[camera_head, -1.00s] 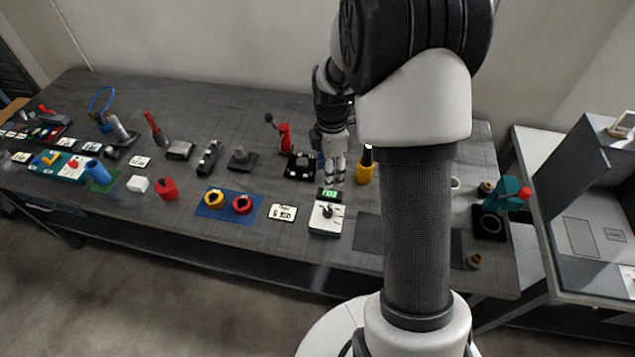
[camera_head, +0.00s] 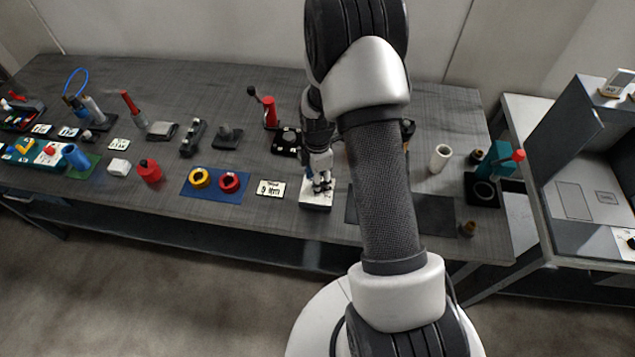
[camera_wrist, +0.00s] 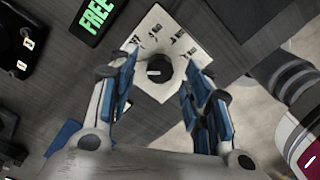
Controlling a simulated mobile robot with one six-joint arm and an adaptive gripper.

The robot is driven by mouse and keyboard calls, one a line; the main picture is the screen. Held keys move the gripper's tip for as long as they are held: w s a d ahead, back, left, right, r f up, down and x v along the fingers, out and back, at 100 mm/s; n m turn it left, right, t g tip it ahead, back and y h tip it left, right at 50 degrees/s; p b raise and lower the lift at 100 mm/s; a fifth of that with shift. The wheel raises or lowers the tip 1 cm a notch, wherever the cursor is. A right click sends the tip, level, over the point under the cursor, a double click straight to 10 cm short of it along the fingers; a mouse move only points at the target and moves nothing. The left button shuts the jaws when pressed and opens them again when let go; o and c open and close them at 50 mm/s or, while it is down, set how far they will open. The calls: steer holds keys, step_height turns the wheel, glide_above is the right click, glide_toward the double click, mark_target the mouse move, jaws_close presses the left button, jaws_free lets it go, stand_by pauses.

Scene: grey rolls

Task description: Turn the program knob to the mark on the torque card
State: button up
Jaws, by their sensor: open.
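The white program box (camera_head: 317,204) stands near the front edge of the table. In the wrist view its dark round knob (camera_wrist: 154,72) sits on the white face (camera_wrist: 147,26), with printed marks around it. My gripper (camera_wrist: 160,85) is open, with one finger on each side of the knob; I cannot tell whether they touch it. In the head view my gripper (camera_head: 322,186) is over the box and hides its knob. The torque card (camera_head: 270,188), white with dark print, lies left of the box; its print is too small to read.
A display reading FREE (camera_wrist: 95,14) lies beside the box. A blue mat (camera_head: 215,187) with a yellow ring and a red ring lies left of the card. A red-handled device (camera_head: 270,112) stands behind. A dark flat mat (camera_head: 430,214) lies to the right.

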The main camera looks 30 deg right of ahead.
steer(key=shift+f, duration=0.5)
jaws_close()
stand_by(0.3)
